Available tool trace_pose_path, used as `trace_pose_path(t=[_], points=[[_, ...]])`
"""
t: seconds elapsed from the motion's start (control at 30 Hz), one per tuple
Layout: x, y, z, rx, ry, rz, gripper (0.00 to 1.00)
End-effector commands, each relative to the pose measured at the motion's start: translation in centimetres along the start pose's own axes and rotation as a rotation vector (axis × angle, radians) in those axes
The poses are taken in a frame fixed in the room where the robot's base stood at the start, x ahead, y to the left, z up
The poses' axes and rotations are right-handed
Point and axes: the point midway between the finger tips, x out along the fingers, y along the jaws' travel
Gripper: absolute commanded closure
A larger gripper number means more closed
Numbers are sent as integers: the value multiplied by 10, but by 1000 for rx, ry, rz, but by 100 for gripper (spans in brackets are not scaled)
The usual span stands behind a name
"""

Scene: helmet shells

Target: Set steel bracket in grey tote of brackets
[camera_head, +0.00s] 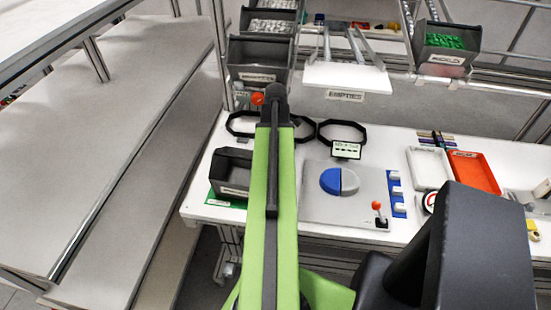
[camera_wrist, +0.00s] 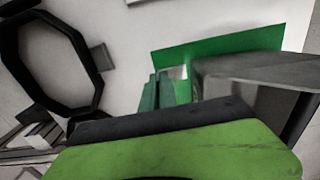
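A dark grey tote (camera_head: 231,170) stands on a green mat (camera_head: 217,199) at the left of the white bench, partly hidden by my arm. In the wrist view, a grey tote (camera_wrist: 245,68) is at right on the green mat (camera_wrist: 240,45). My gripper (camera_wrist: 172,85) is just left of this tote, low in the wrist view and partly hidden by my own arm. A small pale metallic patch (camera_wrist: 181,72) shows by the fingertips; I cannot tell whether it is the steel bracket or whether it is held. My arm hides the gripper in the head view.
Black octagonal rings (camera_head: 342,132) lie behind the tote; one also shows in the wrist view (camera_wrist: 93,70). A grey plate (camera_head: 325,208) with a blue-grey disc is right of my arm. A white tray (camera_head: 429,167) and red tray (camera_head: 474,171) lie farther right. Bins (camera_head: 258,57) hang above.

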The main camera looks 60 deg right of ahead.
Motion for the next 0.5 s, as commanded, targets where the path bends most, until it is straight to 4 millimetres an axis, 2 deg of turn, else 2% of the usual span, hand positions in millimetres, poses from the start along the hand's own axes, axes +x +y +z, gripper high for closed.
trace_pose_path(t=[0.03, 0.17, 0.5], points=[[16, 0, 0, 0, 0, 0, 100], [38, 0, 0, 0, 0, 0, 100], [37, 0, 0, -1, 0, 0, 100]])
